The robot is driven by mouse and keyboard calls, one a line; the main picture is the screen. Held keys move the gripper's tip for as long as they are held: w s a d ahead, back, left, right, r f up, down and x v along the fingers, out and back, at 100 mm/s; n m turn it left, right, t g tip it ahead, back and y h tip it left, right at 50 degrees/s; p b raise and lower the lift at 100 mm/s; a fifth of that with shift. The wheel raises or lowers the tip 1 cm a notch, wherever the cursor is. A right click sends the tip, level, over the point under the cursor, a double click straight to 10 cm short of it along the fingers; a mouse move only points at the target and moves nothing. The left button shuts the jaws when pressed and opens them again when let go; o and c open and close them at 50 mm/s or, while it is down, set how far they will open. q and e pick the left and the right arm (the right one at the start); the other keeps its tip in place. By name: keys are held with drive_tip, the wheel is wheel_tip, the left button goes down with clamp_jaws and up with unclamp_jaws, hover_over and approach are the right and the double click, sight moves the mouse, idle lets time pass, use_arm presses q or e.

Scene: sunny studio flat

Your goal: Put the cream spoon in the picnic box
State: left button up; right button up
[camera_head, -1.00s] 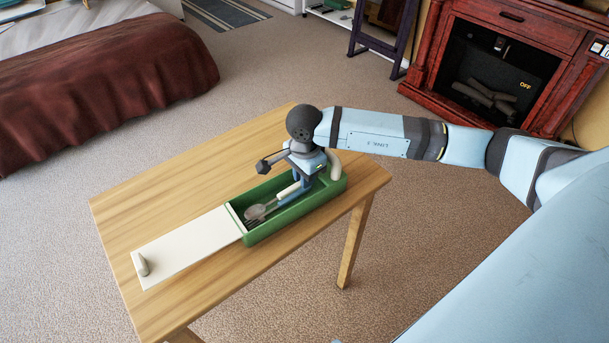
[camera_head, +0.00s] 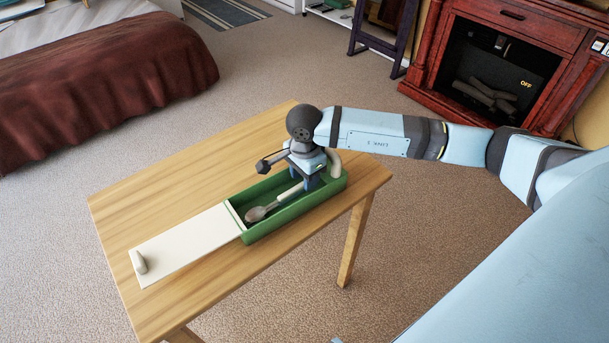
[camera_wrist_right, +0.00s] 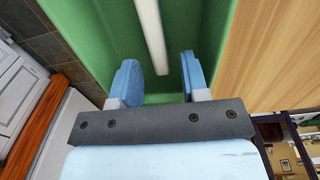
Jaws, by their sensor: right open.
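The cream spoon (camera_head: 261,213) lies inside the open green picnic box (camera_head: 296,214), its metal bowl toward the lid end and its cream handle (camera_head: 290,194) toward my right gripper (camera_head: 308,181). The gripper points down into the far right part of the box. In the right wrist view, my right gripper (camera_wrist_right: 160,65) is open, with two blue fingers apart, and the cream handle (camera_wrist_right: 149,40) runs between and beyond them over the green floor. My left gripper is not seen.
The box's cream lid (camera_head: 185,245) is slid out to the left, with a knob (camera_head: 139,262) at its end. The box stands on a wooden table (camera_head: 180,195), which is otherwise clear. A fireplace (camera_head: 490,75) stands back right and a bed (camera_head: 100,75) back left.

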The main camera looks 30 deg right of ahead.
wheel_tip(320, 180, up, 13)
idle(0.3)
idle(0.5)
drive_tip(key=shift+f, duration=0.1)
